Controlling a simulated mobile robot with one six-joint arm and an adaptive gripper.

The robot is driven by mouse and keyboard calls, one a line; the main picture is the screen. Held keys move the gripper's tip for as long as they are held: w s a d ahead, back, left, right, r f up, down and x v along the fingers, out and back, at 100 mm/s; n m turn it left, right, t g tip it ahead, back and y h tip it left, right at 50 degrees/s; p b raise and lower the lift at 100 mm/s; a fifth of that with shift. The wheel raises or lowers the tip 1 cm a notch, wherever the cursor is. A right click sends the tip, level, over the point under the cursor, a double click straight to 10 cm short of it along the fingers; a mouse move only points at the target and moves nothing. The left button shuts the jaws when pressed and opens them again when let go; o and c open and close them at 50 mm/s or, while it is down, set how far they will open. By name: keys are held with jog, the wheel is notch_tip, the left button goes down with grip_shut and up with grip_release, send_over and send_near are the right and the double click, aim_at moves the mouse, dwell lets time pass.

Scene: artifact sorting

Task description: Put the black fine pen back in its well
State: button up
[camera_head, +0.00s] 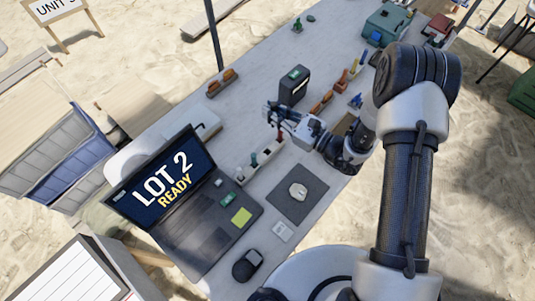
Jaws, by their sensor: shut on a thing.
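My gripper (273,112) is above the table, left of my wrist, with its fingers pointing left. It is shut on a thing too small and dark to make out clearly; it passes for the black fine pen. A narrow white block (244,174) with small dark, green and red things along it lies below the gripper, beside the laptop. It looks like the pen holder, but its separate wells are too small to tell apart.
An open laptop (210,225) reads "LOT 2 READY". A black box (294,85) stands behind the gripper. Orange-brown items (222,82) lie at the table's far edge. The far tabletop (262,62) has free room.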

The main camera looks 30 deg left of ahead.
jog(key=shift+s+a+f+b, duration=0.2)
jog(key=shift+f+b, duration=0.65)
jog(key=shift+f, duration=2.5)
jog(key=shift+s+a+f+b, duration=0.1)
jog(key=shift+a+f+b, duration=0.5)
jog(key=shift+f, duration=2.8)
jog(key=shift+s+d+f+b, duration=0.15)
jog(key=shift+f+b, duration=0.95)
jog(key=shift+f, duration=2.25)
jog(key=shift+a+f, duration=0.1)
jog(key=shift+f, duration=0.05)
jog(key=shift+f, duration=0.1)
jog(key=o, duration=0.8)
jog(key=shift+r, duration=0.25)
jog(key=d, duration=0.4)
jog(key=s+d+p, duration=0.1)
jog(key=d, duration=0.7)
jog(key=shift+s, duration=0.4)
